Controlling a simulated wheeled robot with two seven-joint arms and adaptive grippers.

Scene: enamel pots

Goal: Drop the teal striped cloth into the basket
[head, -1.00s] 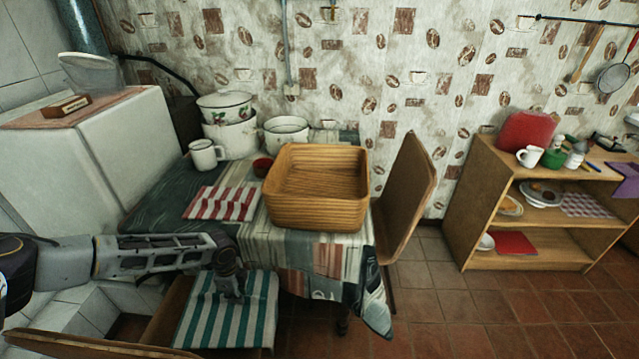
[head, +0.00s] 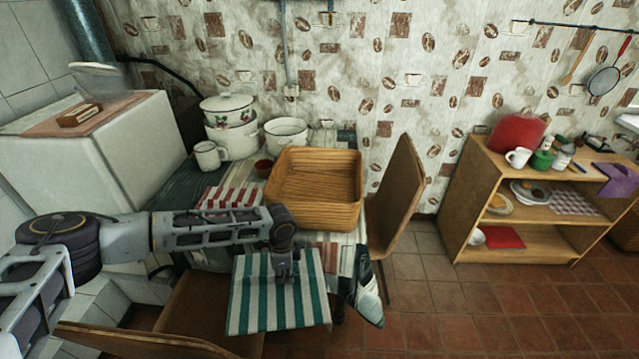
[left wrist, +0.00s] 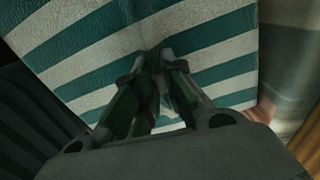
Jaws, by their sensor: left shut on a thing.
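The teal striped cloth (head: 262,307) has teal and off-white stripes and is spread out flat. My left gripper (head: 284,277) is shut on the cloth near its upper middle and holds it in front of the table's near edge. In the left wrist view the cloth (left wrist: 210,35) fills most of the picture, with the left gripper's fingers (left wrist: 160,62) closed on a fold of it. The basket (head: 315,205) is a rectangular woven tan one on the table, behind and a little right of the cloth. It looks empty. My right gripper is not in view.
A red-and-white striped cloth (head: 228,197), a white mug (head: 208,155), a small red bowl (head: 263,168) and enamel pots (head: 232,137) are on the table left of and behind the basket. A wooden chair (head: 398,195) stands right of it. Another chair (head: 205,305) is below the left arm.

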